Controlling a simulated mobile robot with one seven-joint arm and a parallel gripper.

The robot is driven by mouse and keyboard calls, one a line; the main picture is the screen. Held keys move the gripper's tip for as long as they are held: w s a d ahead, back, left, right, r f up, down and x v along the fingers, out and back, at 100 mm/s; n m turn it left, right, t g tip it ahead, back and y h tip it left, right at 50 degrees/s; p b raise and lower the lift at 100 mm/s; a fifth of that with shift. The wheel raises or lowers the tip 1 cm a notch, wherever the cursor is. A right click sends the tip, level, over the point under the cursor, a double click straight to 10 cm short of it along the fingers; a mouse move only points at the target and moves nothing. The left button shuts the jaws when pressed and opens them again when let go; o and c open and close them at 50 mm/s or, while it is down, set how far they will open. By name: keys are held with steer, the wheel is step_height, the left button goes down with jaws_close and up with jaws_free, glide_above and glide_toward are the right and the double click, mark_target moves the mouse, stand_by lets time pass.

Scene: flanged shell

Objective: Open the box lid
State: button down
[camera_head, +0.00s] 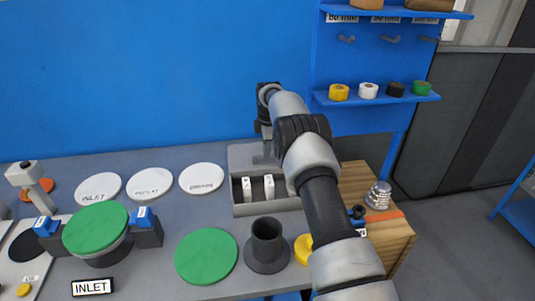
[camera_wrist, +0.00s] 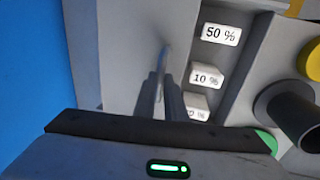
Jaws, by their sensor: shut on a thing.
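The grey box (camera_head: 266,207) stands on the bench in the middle of the head view. Its interior shows, with white labelled blocks inside; in the wrist view these blocks (camera_wrist: 220,34) read 50 %, 10 % and a partly hidden one. The lid, a plain grey panel (camera_head: 242,157), is raised at the box's back side; it fills the left of the wrist view (camera_wrist: 115,50). My gripper (camera_wrist: 163,82) is shut on what looks like the lid's thin handle. In the head view my gripper (camera_head: 265,153) is small and partly hidden by my arm.
A dark flanged cylinder (camera_head: 267,245) and a green disc (camera_head: 206,257) stand in front of the box. White discs (camera_head: 201,178) lie to its left. A wooden crate (camera_head: 398,240) is at right. The blue wall (camera_head: 130,70) rises close behind.

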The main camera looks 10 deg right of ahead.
steer(key=c, duration=1.8)
jaws_free()
steer(key=shift+r, duration=0.1)
steer(key=s+r, duration=0.1)
steer(key=r, duration=0.4)
steer(key=s+r, duration=0.1)
steer(key=r, duration=0.5)
steer(key=s+r, duration=0.1)
steer(key=r, duration=0.5)
steer(key=shift+s, duration=0.2)
